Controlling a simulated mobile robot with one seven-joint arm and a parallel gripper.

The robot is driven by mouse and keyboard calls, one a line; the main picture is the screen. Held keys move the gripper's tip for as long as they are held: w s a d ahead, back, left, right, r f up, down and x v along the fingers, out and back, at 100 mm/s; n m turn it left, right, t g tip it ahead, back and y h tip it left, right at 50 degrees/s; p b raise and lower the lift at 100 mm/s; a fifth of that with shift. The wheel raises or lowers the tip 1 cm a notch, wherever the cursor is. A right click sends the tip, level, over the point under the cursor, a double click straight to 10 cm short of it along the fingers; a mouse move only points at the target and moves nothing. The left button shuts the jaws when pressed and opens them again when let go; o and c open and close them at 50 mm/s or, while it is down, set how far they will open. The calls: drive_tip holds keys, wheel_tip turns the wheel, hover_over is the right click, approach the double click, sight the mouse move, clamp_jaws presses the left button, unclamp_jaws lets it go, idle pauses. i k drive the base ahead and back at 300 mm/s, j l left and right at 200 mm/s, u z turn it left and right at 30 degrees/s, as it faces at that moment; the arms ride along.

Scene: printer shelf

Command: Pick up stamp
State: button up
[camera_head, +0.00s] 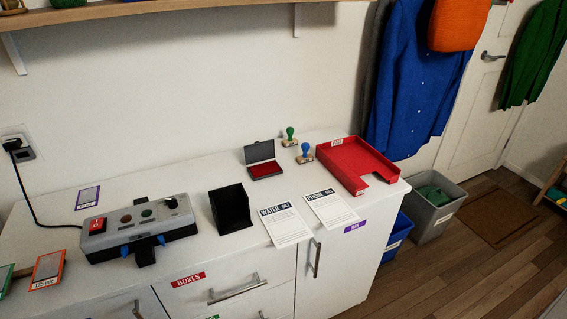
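Two stamps stand on the white cabinet top near the wall. One stamp (290,137) has a green handle and stands just right of the open ink pad. The other stamp (305,154) has a blue handle and stands slightly nearer, between the ink pad and the red tray. Both look upright on brownish bases. The open ink pad (265,170) has a red pad and a raised dark lid. My gripper is not in view.
A red paper tray (357,138) sits at the right end of the cabinet top (180,172). Two bill sheets, water (286,225) and phone (331,208), lie near the front edge. A black holder (231,209) and a grey control box (138,228) stand left. A shelf (120,12) hangs above.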

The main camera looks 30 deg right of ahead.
sight(306, 158)
drive_tip(key=l+u, duration=0.1)
drive_tip(key=l, duration=0.45)
drive_tip(key=l+u, duration=0.1)
drive_tip(key=l, duration=0.45)
drive_tip(key=k+l+u, duration=0.1)
drive_tip(key=l, duration=0.45)
drive_tip(key=l+u, duration=0.15)
drive_tip(key=l, duration=0.4)
drive_tip(key=k+l+u, duration=0.1)
drive_tip(key=l, duration=0.45)
drive_tip(key=k+l+u, duration=0.1)
drive_tip(key=l, duration=0.4)
drive_tip(key=i, duration=0.9)
